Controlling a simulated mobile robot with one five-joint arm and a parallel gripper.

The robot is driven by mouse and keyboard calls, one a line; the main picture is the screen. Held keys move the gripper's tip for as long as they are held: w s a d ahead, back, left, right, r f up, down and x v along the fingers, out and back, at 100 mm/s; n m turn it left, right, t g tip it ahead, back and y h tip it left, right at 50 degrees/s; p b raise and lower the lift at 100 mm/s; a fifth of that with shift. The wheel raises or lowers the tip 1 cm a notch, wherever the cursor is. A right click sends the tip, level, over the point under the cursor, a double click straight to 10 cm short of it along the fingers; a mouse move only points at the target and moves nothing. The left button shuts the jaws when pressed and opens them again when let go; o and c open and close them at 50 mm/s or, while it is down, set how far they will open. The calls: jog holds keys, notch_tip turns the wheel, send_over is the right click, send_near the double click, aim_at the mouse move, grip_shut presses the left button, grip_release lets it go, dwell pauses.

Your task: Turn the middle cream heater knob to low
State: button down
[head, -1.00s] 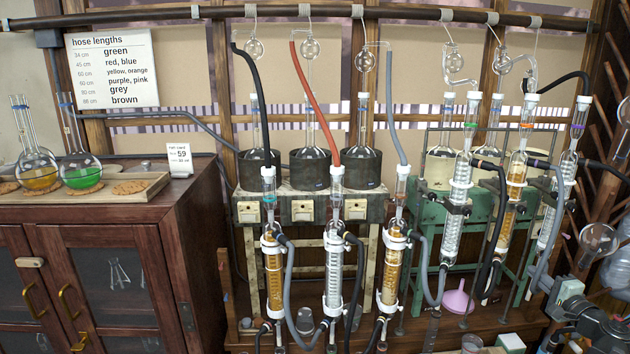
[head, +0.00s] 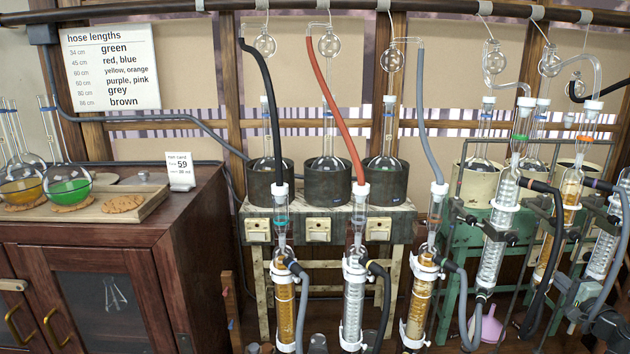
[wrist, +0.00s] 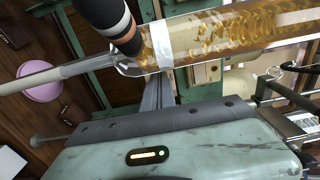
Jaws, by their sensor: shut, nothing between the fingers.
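The cream bench (head: 285,217) carries three dark heaters; the middle one (head: 327,183) holds a flask. On its front are three cream control plates, and the middle plate (head: 318,229) sits below that heater. Its knob is too small to read a setting. My gripper (wrist: 155,95) is in the wrist view, shut and empty, close to a tilted glass condenser (wrist: 225,38) with amber coils. It is well away from the cream bench's plates.
A wooden cabinet (head: 178,235) is at left. A pink funnel (head: 490,325) is low at right, also in the wrist view (wrist: 40,82).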

aim_at(535, 256)
jog(key=w, duration=0.5)
jog(key=shift+w+d, duration=0.15)
jog(key=shift+d, duration=0.2)
jog(key=shift+d, duration=0.1)
jog(key=shift+f+b, duration=0.3)
jog(key=shift+b, duration=0.05)
jog(key=shift+f+b, duration=0.35)
jog(key=shift+f, duration=0.3)
jog(key=shift+f+b, duration=0.15)
jog(key=shift+b, duration=0.3)
jog(key=shift+f, duration=0.1)
